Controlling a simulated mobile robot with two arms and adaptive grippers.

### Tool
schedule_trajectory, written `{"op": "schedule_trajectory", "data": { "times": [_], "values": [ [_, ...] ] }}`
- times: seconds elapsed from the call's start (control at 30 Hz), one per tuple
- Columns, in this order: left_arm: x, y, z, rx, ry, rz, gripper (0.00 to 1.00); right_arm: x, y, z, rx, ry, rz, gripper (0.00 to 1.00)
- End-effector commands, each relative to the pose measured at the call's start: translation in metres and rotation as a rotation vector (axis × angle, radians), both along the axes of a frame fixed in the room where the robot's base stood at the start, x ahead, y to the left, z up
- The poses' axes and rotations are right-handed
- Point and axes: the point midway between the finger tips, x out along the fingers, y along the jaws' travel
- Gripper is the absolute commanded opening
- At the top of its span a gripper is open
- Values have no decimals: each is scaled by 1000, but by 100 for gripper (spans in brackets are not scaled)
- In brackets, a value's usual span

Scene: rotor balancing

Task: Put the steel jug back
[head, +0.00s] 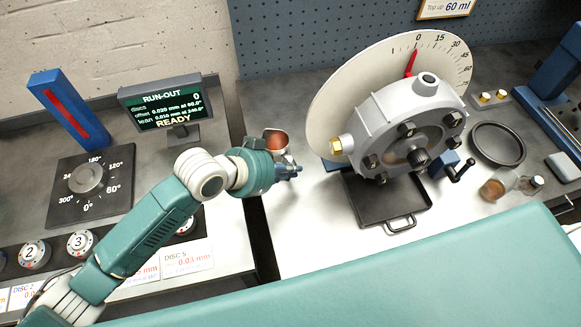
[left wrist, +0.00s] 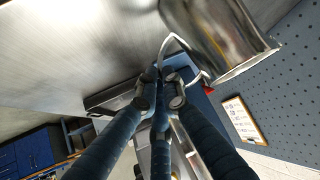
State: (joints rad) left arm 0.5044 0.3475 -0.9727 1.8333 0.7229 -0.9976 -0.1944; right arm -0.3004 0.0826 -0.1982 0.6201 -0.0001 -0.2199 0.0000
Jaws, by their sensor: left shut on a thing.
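The steel jug (head: 276,141) is near the middle of the head view, just beyond the left gripper and left of the grey pump-like housing. Its open mouth shows orange-brown inside; whether that is liquid or reflection I cannot tell. My left gripper (head: 291,171) is shut on the jug's handle. In the left wrist view the shiny jug body (left wrist: 215,35) is at the upper right, with its bent handle running to the blue fingertips (left wrist: 160,92). Whether the jug touches the bench I cannot tell. My right gripper is not in view.
The grey housing (head: 400,122) stands before a white dial (head: 345,85). Below it is a dark tray (head: 365,200) with a handle. A round dark-rimmed dish (head: 498,143) and small glass jars (head: 494,189) are at right. A run-out display (head: 160,105) stands left.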

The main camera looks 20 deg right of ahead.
Motion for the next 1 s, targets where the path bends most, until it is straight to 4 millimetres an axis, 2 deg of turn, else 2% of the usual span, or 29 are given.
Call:
{"op": "schedule_trajectory", "data": {
  "times": [0.27, 0.3, 0.37, 0.7, 0.87, 1.0],
  "values": [
    [1, -1, -1, -3, -3, 0, 0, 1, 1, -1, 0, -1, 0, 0],
    [0, 0, -1, -1, 0, 0, 14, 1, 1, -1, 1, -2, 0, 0],
    [0, 0, -1, -1, 0, 0, 25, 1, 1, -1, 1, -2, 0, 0],
    [0, 0, 2, -1, 0, 0, 25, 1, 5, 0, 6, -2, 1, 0],
    [-5, 15, 14, 0, -2, 0, 25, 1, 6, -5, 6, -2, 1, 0],
    [-14, 35, 35, -1, -3, 0, 25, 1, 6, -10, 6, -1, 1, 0]
  ]
}}
